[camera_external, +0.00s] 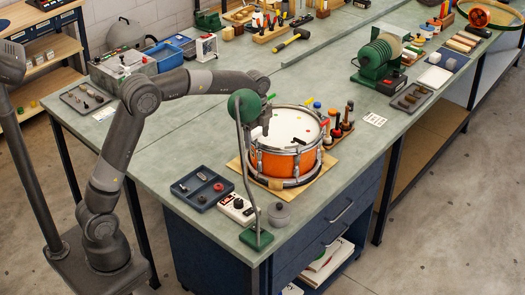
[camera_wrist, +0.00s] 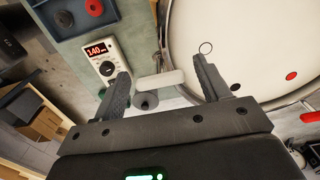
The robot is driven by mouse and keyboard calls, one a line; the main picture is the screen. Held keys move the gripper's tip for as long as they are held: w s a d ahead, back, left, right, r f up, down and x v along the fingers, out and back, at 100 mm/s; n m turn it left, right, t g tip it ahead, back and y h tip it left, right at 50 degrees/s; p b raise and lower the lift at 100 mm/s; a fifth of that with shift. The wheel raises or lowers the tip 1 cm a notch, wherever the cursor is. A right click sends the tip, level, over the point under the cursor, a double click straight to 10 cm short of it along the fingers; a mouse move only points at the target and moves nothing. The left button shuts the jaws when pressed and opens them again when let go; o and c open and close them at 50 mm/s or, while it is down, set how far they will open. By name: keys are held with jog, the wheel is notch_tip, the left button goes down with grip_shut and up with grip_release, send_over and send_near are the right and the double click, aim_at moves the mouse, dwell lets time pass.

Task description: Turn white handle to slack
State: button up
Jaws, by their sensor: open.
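An orange drum (camera_external: 284,160) with a white head and metal rims stands on a board (camera_external: 236,166) near the bench's front corner. In the wrist view the drum's white head (camera_wrist: 240,40) fills the right side. A pale white bar, which looks like the white handle (camera_wrist: 160,80), shows beside the drum's rim, between my fingers in the picture. I cannot pick out the handle in the external view. My gripper (camera_wrist: 163,72) is open, with one finger on each side of the bar; I see no clear contact. In the external view my gripper (camera_external: 262,128) is at the drum's near-left rim, partly behind a lamp head.
A green lamp (camera_external: 243,105) on a thin stem stands close to my gripper. A white meter (camera_external: 238,208) reading 140, a dark tray (camera_external: 202,188) and a grey lidded pot (camera_external: 279,214) lie left of and before the drum.

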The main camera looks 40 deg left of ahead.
jog(key=shift+c, duration=0.2)
jog(key=c, duration=0.9)
jog(key=shift+n, duration=0.4)
